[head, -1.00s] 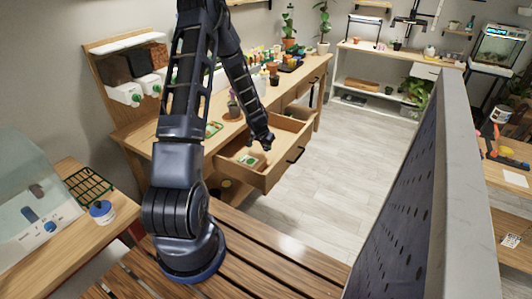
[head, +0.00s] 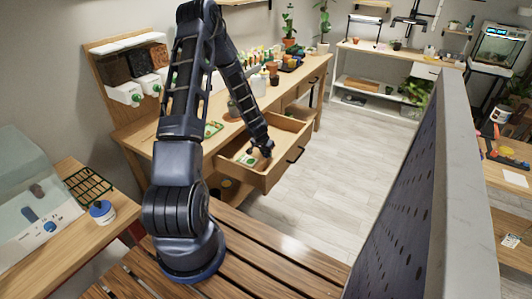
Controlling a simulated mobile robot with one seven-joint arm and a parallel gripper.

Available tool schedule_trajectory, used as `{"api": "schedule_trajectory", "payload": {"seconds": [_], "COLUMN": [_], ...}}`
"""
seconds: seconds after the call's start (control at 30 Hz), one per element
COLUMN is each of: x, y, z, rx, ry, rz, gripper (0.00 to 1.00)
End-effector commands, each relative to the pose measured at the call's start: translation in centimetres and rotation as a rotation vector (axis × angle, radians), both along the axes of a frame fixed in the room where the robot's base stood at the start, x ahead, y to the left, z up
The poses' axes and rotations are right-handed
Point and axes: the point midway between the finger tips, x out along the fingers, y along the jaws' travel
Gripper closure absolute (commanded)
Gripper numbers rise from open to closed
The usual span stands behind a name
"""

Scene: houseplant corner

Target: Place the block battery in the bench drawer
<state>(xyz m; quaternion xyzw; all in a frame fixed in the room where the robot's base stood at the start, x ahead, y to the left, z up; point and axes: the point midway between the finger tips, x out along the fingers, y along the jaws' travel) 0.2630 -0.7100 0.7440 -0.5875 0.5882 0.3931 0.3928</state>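The bench drawer (head: 263,180) is pulled out from the wooden bench, with its open top facing up. My gripper (head: 264,152) is at the end of my arm, reaching down over the drawer or into it near its middle. It is small and dark here, so I cannot tell whether its fingers are open or shut. A small white and green item (head: 246,159) lies in the drawer, just left of my gripper. I cannot make out the block battery for certain; it may be hidden at the fingers.
A grey perforated panel (head: 410,200) stands at the right front. The pale floor beyond the drawer is clear.

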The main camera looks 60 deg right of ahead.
Motion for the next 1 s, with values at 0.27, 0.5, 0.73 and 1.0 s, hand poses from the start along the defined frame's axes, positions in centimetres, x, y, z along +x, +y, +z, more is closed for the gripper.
{"api": "schedule_trajectory", "payload": {"seconds": [0.27,0.5,0.73,1.0], "x": [0.0,0.0,0.0,0.0], "y": [0.0,0.2,1.2,2.5], "z": [0.0,0.8,3.3,6.5], "rx": [0.0,-0.001,-0.003,-0.001], "ry": [0.0,-0.001,-0.002,-0.001], "rz": [0.001,0.0,0.0,-0.001], "gripper": [0.55,0.55,0.55,0.55]}}
